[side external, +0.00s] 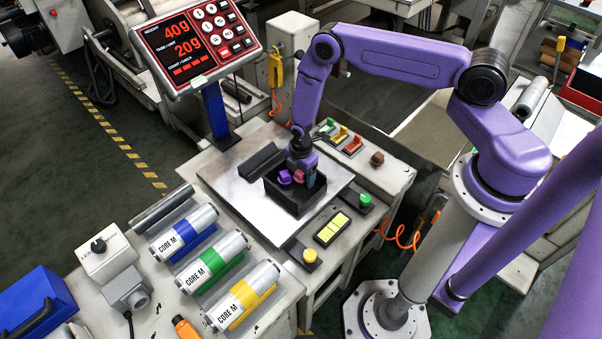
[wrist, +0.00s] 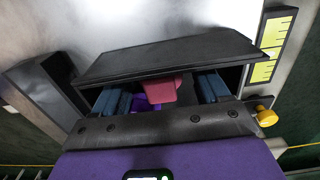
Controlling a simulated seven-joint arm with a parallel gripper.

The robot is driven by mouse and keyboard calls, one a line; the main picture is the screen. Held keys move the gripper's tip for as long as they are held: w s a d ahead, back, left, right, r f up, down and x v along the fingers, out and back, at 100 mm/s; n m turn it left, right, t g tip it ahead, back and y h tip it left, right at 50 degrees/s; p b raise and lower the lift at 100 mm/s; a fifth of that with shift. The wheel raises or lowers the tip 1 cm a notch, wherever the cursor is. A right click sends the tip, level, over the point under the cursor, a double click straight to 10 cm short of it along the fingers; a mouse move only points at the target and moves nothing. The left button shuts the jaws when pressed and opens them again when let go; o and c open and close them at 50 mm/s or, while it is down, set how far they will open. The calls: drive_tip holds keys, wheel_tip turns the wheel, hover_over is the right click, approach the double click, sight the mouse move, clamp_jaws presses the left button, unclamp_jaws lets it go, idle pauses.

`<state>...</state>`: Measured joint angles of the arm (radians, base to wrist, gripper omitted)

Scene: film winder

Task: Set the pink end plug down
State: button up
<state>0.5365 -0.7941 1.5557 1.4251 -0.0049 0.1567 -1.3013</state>
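The pink end plug (side external: 299,176) is in the black open-topped box (side external: 296,205) on the pale plate. In the wrist view the pink plug (wrist: 163,90) lies between my two blue fingers, with a gap on each side of it. A purple plug (side external: 284,177) is beside it; in the wrist view this purple plug (wrist: 146,104) is partly hidden by the pink one. My gripper (wrist: 162,93) is open, with its fingers down inside the box walls. What the pink plug rests on is hidden.
A display (side external: 198,43) reads 40g above 20g. A dark angled block (side external: 262,160) stands behind the box. A yellow-marked panel (side external: 332,229), a yellow knob (side external: 310,255) and a green button (side external: 365,200) are near. Several core rolls (side external: 208,262) lie front left.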

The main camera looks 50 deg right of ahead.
wheel_tip(320, 180, up, 12)
drive_tip(key=s+a+r+m, duration=0.1)
drive_tip(key=s+a+r, duration=0.25)
drive_tip(key=r, duration=0.35)
drive_tip(key=s+a+r+m, duration=0.1)
drive_tip(key=s+a+r, duration=0.1)
drive_tip(key=s+r, duration=0.3)
drive_tip(key=s+a+r, duration=0.2)
drive_tip(key=a+r, duration=0.1)
drive_tip(key=r, duration=0.5)
drive_tip(key=s+d+r+m, duration=0.1)
drive_tip(key=s+r, duration=0.4)
drive_tip(key=s, duration=0.5)
drive_tip(key=s+d+r+m, duration=0.2)
drive_tip(key=s+d+r, duration=0.2)
drive_tip(key=s, duration=0.5)
wheel_tip(320, 180, up, 2)
drive_tip(key=shift+s+d+r, duration=0.15)
drive_tip(key=shift+s+d, duration=0.1)
drive_tip(key=shift+s, duration=0.1)
